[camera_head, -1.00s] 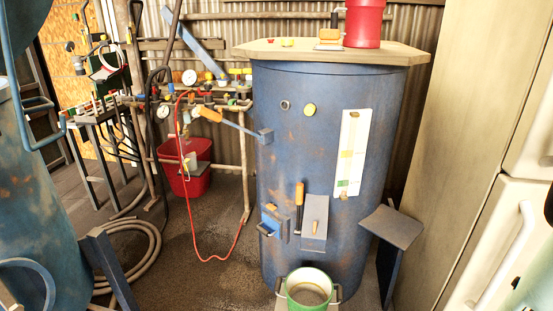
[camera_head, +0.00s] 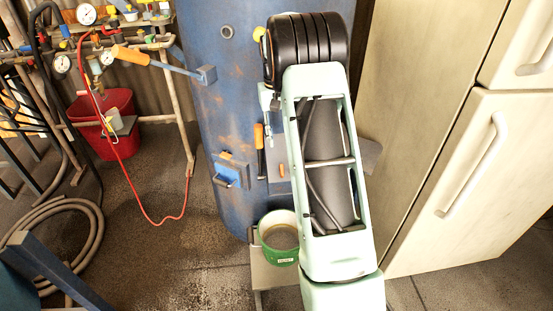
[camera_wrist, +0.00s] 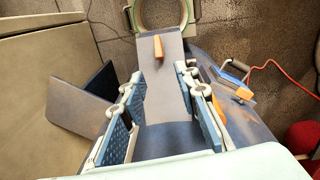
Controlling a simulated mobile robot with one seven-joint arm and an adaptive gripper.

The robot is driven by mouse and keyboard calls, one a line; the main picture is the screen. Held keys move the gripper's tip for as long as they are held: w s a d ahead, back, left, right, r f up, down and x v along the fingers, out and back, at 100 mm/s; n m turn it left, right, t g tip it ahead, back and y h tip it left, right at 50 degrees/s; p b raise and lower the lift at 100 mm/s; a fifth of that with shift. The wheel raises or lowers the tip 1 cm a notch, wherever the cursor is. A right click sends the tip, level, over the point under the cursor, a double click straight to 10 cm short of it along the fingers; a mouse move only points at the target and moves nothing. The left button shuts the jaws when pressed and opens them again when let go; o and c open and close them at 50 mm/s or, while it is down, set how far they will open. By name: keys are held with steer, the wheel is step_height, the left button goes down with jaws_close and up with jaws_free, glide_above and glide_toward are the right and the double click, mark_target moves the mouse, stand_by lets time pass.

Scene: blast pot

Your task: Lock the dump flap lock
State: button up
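A grey dump flap plate (camera_head: 278,187) with a small orange tab sits low on the blue pot (camera_head: 225,90), partly hidden by my arm. An orange-handled lever (camera_head: 259,138) stands upright beside it. A blue box latch with a dark handle (camera_head: 230,172) is left of the flap. I cannot tell which is the lock. In the wrist view, my gripper (camera_wrist: 160,75) is open, its fingers on either side of the plate (camera_wrist: 160,95); contact is unclear. The orange tab (camera_wrist: 158,47) shows beyond the fingertips. The orange lever (camera_wrist: 212,100) is partly behind the right finger.
A green bucket (camera_head: 279,240) stands below the flap. A grey side plate (camera_wrist: 83,98) juts out left in the wrist view. A pale cabinet (camera_head: 455,150) is right of my arm. A red bucket (camera_head: 105,125) and hose lie left.

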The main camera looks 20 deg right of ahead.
mark_target(282, 171)
steer(key=f, duration=0.7)
steer(key=f+b, duration=0.1)
steer(key=f, duration=0.2)
steer(key=shift+s+d+f, duration=0.15)
steer(key=shift+d, duration=0.2)
jaws_close()
